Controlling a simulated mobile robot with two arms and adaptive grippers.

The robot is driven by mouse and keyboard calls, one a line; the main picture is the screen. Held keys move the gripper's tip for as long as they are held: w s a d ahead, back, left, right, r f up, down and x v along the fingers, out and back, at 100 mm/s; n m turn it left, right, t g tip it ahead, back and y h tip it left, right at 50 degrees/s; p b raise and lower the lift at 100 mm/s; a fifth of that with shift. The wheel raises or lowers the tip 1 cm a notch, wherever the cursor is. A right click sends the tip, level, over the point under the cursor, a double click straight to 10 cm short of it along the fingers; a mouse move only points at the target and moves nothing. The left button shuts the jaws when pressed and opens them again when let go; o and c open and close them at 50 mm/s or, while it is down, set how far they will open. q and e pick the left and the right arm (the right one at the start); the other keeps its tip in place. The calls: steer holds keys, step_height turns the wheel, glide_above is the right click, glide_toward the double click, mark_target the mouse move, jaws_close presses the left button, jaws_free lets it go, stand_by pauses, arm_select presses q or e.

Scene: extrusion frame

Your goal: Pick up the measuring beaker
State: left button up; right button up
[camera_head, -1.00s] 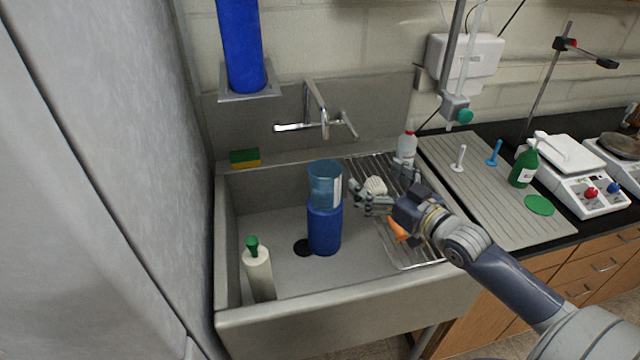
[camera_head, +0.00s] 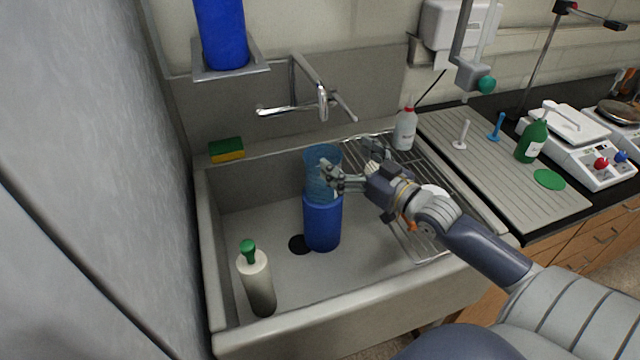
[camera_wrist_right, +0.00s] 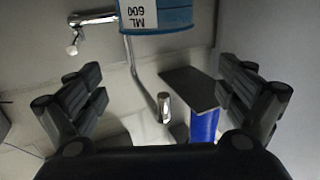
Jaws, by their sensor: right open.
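The measuring beaker (camera_head: 318,160) is a translucent blue vessel standing upright on a solid blue cylinder (camera_head: 322,222) in the sink. In the right wrist view the beaker (camera_wrist_right: 155,27) shows at the top edge, cut off, with a white label reading ML 600. My right gripper (camera_head: 352,163) is open at the beaker's right side, and one finger overlaps its right edge in the head view. In the right wrist view the fingers (camera_wrist_right: 162,95) are spread wide with nothing gripped between them. I cannot tell whether a finger touches the beaker. My left gripper is not in view.
The sink (camera_head: 345,300) holds a pale bottle with a green cap (camera_head: 256,283) at front left. A wall tap (camera_head: 322,100) reaches over the back. A wire rack (camera_head: 425,185) lies at the right, below my arm. A white bottle (camera_head: 405,130) stands behind it.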

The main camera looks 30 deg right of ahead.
mark_target(335, 164)
steer(key=f+b, duration=0.1)
steer(key=f, duration=0.1)
steer(key=f+b, duration=0.1)
steer(key=f, duration=0.1)
steer(key=shift+w+b, duration=0.25)
steer(key=shift+b, duration=0.05)
step_height(335, 164, down, 8)
steer(key=r, duration=0.1)
steer(key=shift+w+a+f+p, duration=0.1)
steer(key=shift+w+a+p, duration=0.1)
steer(key=shift+w, duration=1.05)
steer(key=shift+w+a+f+p, duration=0.15)
steer(key=shift+w+a+p, duration=0.1)
steer(key=shift+w, duration=0.95)
steer(key=shift+w+a+f+p, duration=0.1)
steer(key=shift+w+a+p, duration=0.1)
steer(key=shift+w, duration=1.05)
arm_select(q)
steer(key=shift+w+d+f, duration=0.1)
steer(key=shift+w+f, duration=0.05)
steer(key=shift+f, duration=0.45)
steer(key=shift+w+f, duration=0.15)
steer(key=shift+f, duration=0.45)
